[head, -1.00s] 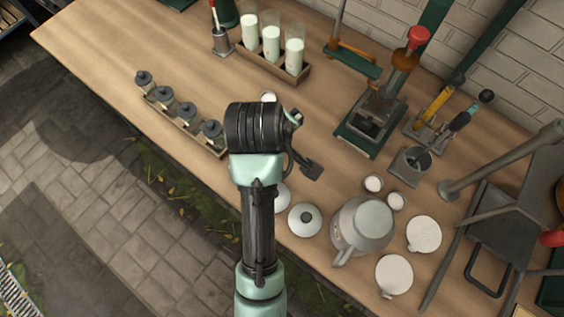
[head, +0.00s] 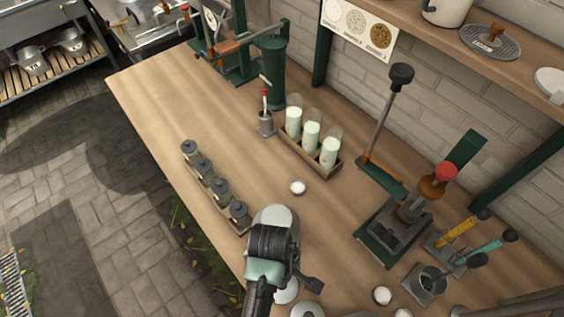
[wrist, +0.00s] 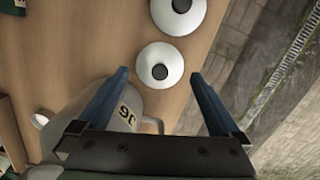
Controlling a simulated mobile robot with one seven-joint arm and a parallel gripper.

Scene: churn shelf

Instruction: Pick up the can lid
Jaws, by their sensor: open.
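Two round white lids with dark knobs lie on the wooden bench. In the wrist view the nearer lid (wrist: 150,82) is between the fingertips as seen from above, and the other lid (wrist: 166,22) is at the top edge. I cannot tell which one the task means. My gripper (wrist: 160,75) is open and empty, pointing down above the bench; its height above the lid is unclear. In the head view the lids show partly at the bottom edge, one lid (head: 287,295) beside my arm and the other lid (head: 303,311) cut off. My fingers are hidden there.
A metal can (wrist: 150,104) with a number label stands close below my gripper. A row of small jars (head: 221,190), a milk-glass rack (head: 334,171), a small white pot (head: 297,187) and a green press (head: 376,236) stand on the bench.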

